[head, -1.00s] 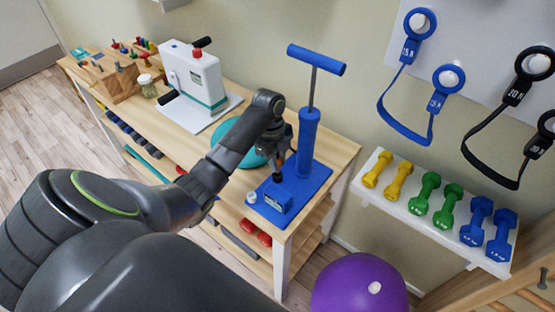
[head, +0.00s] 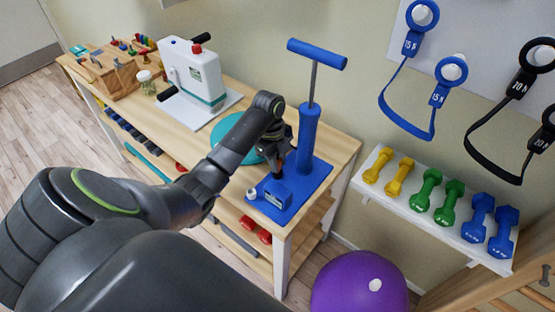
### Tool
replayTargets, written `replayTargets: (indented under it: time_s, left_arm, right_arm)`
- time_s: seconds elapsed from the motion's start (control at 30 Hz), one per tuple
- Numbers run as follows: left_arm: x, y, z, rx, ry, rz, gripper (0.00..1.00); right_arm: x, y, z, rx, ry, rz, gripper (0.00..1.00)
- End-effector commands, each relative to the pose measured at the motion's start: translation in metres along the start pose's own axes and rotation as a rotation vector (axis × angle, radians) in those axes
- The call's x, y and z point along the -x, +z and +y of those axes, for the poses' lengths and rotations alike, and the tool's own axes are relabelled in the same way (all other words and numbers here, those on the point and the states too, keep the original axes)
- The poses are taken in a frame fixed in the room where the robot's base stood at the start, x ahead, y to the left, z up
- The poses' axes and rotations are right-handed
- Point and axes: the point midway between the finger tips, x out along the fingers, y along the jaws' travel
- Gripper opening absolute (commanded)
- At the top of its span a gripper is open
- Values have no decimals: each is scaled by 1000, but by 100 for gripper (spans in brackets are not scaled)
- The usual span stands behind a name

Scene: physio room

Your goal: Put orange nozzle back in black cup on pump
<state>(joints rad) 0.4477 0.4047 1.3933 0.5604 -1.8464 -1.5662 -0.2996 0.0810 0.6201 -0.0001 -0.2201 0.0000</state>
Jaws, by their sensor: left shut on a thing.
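The blue pump (head: 308,140) stands upright on its blue base plate (head: 310,188) at the right end of the wooden table, with its T-handle raised. My left gripper (head: 278,168) points down just left of the pump barrel, above and behind a small blue box (head: 277,196) on the base. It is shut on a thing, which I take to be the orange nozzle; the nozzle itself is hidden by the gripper. Something dark lies under the fingertips, and I cannot tell the black cup from the gripper there. My right gripper is not in view.
A small white knob (head: 251,193) is at the base's left corner. A teal disc (head: 228,128) lies behind my arm. A white machine (head: 197,75) stands further left on the table (head: 340,150). A dumbbell shelf (head: 440,222) and a purple ball (head: 355,285) are at the right.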

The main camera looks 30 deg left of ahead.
Motion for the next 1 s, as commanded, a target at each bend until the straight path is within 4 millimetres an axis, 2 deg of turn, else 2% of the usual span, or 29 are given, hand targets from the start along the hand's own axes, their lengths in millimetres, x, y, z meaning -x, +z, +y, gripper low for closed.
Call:
replayTargets:
  time_s: [0.97,1.0]
  left_arm:
    - [-9,1,0,-1,0,0,3]
    - [-8,1,0,-1,0,0,28]
  right_arm:
    - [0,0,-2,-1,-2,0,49]
    - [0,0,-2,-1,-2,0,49]
